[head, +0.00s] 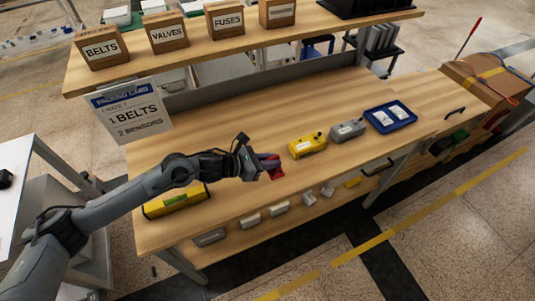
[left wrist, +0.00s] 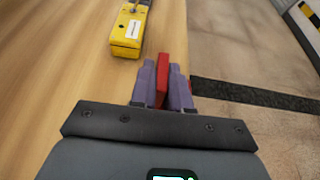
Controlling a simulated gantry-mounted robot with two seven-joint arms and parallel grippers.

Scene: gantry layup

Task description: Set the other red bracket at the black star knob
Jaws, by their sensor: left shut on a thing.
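My left gripper (head: 268,167) is shut on a red bracket (head: 278,174), above or at the front part of the wooden bench. In the left wrist view the red bracket (left wrist: 162,78) stands between the purple fingers of the left gripper (left wrist: 163,80). A yellow box (head: 308,146) lies on the bench to the right of the gripper, apart from it; it also shows in the left wrist view (left wrist: 129,30). A grey box (head: 348,131) lies beyond it. Small dark parts show on both boxes, but I cannot tell whether either is the black star knob. No second red bracket is discernible. My right gripper is out of view.
A blue tray (head: 375,120) with white items sits at the bench's right. A yellow level-like bar (head: 175,201) lies at the front left, under my arm. A packing card (head: 128,110) hangs at the left, and labelled boxes stand on the shelf (head: 204,47). The bench middle is clear.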

